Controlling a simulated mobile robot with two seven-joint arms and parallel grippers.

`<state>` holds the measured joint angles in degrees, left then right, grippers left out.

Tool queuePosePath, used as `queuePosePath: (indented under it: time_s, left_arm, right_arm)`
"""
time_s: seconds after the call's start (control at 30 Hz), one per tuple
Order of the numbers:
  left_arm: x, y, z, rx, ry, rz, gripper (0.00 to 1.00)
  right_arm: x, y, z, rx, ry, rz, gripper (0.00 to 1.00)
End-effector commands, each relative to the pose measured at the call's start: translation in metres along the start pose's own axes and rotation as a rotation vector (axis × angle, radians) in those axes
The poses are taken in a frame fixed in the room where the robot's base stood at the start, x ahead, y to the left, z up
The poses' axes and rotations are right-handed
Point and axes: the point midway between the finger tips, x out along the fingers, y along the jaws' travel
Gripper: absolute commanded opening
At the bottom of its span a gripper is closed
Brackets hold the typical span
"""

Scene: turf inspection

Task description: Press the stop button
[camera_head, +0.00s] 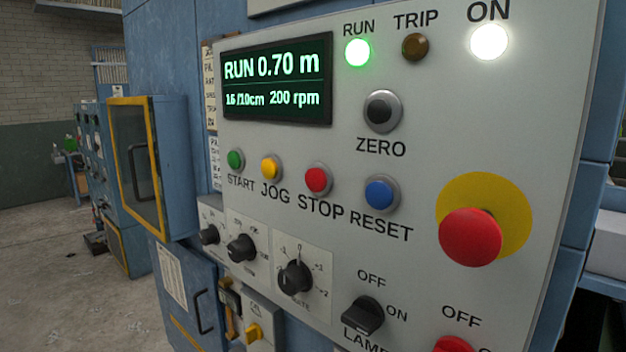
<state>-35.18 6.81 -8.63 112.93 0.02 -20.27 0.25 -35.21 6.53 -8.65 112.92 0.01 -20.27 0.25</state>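The stop button (317,180) is a small red push button in a grey ring on the pale control panel (420,275), with the word STOP below it. It sits in a row between the yellow JOG button (271,167) and the blue RESET button (381,194). The green START button (235,160) is at the row's left end. The display (276,80) reads RUN 0.70 m and 200 rpm. The green RUN lamp (357,52) and white ON lamp (489,41) are lit; the TRIP lamp (414,47) looks dark. Neither of my grippers is in view.
A large red mushroom button (470,237) on a yellow disc sticks out at the right. Black knobs (295,277) and a LAMP switch (362,316) sit below the row. A yellow-framed cabinet door (136,160) stands at the left. Open floor (60,270) lies at lower left.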

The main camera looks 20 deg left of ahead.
Motion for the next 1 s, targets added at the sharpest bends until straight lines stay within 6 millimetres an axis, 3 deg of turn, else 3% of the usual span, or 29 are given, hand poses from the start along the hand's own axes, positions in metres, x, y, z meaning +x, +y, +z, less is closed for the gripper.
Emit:
queuePosePath:
  time_s: [0.03,0.2,1.0]
  left_arm:
    - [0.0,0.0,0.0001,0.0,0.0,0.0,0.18]
    - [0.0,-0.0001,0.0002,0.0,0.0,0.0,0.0]
    - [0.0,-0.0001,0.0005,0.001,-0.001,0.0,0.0]
  right_arm:
    - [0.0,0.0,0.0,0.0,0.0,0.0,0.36]
    - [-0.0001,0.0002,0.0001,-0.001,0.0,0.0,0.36]
    - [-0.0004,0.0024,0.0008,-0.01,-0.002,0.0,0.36]
